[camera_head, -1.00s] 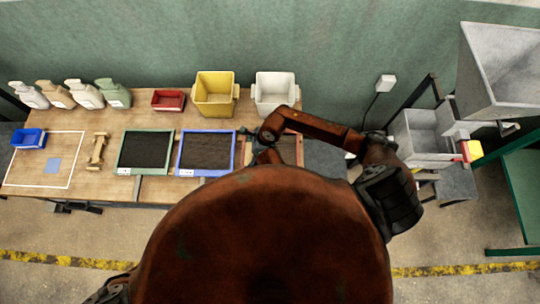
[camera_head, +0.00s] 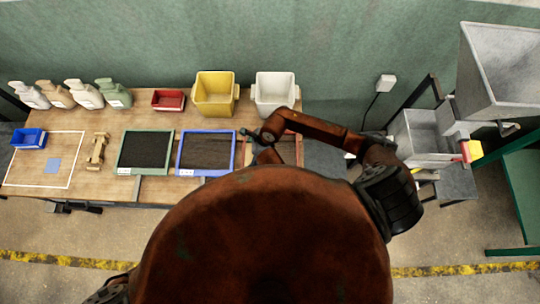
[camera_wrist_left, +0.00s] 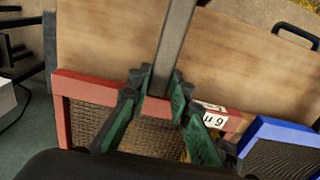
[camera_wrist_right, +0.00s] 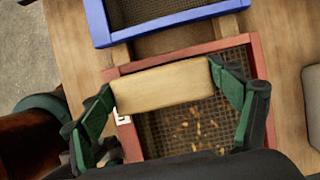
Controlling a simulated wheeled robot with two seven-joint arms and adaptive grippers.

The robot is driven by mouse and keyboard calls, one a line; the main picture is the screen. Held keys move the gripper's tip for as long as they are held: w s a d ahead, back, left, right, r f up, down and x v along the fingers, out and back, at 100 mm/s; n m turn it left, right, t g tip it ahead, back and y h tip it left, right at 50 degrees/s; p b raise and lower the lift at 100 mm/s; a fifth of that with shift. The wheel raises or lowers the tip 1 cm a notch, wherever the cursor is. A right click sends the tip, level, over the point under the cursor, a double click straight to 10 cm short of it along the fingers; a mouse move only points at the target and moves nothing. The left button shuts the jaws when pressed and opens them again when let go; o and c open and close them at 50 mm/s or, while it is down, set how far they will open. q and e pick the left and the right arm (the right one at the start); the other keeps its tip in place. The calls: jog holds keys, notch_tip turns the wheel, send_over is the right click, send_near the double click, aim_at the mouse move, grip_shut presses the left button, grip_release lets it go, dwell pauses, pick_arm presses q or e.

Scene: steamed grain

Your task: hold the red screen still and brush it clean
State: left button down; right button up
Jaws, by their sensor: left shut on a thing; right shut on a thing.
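The red screen (camera_head: 299,150) lies on the table right of the blue-framed screen, partly hidden by my right arm. In the left wrist view, my left gripper (camera_wrist_left: 158,88) is shut on the edge of its red frame (camera_wrist_left: 92,89), near a white label. In the right wrist view, my right gripper (camera_wrist_right: 162,80) is shut on the two ends of a pale wooden brush block (camera_wrist_right: 165,88). The block is over the far part of the screen's mesh; its bristles are hidden. Several tan grains (camera_wrist_right: 196,125) lie on the mesh, nearer than the block.
The blue-framed screen (camera_head: 179,153) and a green-framed screen (camera_head: 119,153) hold dark contents. A yellow bin (camera_head: 214,96), a white bin (camera_head: 275,92) and a small red tray (camera_head: 168,100) stand behind. A wooden stand (camera_head: 97,151) and blue tray (camera_head: 29,139) are left.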

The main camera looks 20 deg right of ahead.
jog(key=shift+f, duration=0.35)
dwell(0.3)
